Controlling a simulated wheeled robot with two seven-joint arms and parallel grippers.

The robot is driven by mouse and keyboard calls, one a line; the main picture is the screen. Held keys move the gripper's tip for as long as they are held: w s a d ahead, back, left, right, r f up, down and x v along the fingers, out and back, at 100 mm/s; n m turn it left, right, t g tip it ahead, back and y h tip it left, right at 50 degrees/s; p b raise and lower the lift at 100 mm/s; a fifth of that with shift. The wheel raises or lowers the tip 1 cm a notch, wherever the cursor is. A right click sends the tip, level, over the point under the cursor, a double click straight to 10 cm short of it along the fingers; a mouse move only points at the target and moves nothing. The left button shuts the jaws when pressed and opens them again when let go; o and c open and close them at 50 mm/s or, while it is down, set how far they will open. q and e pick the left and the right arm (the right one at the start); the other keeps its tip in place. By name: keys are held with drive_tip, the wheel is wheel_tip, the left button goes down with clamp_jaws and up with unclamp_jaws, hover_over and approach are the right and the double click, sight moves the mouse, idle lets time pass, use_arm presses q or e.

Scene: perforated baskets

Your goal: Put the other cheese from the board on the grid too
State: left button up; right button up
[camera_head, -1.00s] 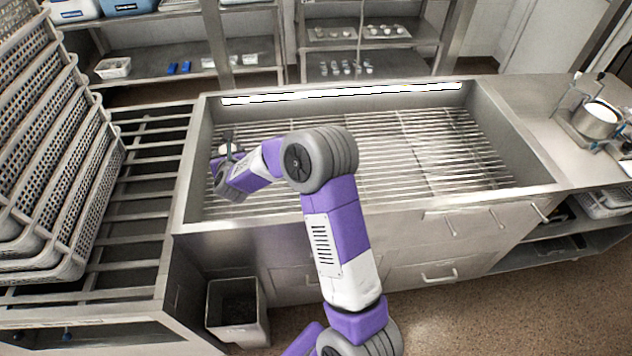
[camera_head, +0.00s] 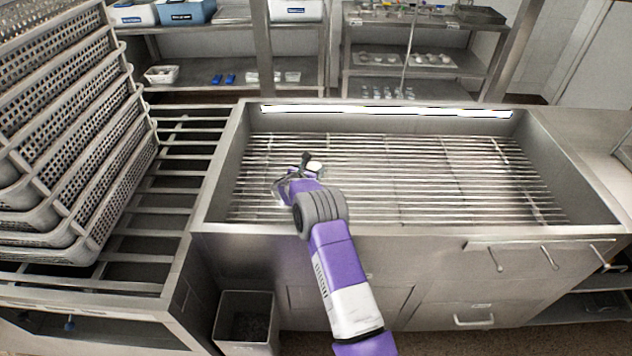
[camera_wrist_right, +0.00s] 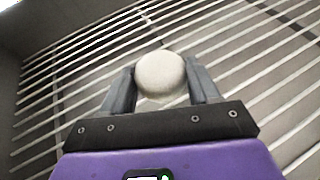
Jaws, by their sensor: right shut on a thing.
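My right gripper (camera_head: 298,172) is over the left part of the metal grid (camera_head: 430,180) in the sunken basin. It is shut on a round white cheese (camera_head: 314,166). In the right wrist view the cheese (camera_wrist_right: 160,75) sits between the two grey fingers, with the grid bars (camera_wrist_right: 60,105) behind it. I cannot tell whether the cheese touches the bars. No second cheese and no board can be made out. My left gripper is not in view.
The basin's raised steel rim (camera_head: 400,234) surrounds the grid. Perforated baskets (camera_head: 75,165) are stacked on a slatted rack (camera_head: 180,175) at the left. A grey bin (camera_head: 246,318) stands below in front. Most of the grid to the right is clear.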

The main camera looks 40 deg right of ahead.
drive_tip(key=shift+f+b, duration=0.4)
drive_tip(key=shift+f, duration=1.5)
drive_tip(key=shift+f+b, duration=0.2)
drive_tip(key=shift+b, duration=0.1)
drive_tip(key=o, duration=1.1)
drive_tip(key=shift+r, duration=0.1)
drive_tip(key=shift+r+p, duration=0.15)
drive_tip(key=shift+p, duration=0.3)
drive_tip(key=shift+p+v, duration=0.6)
drive_tip(key=shift+v, duration=3.15)
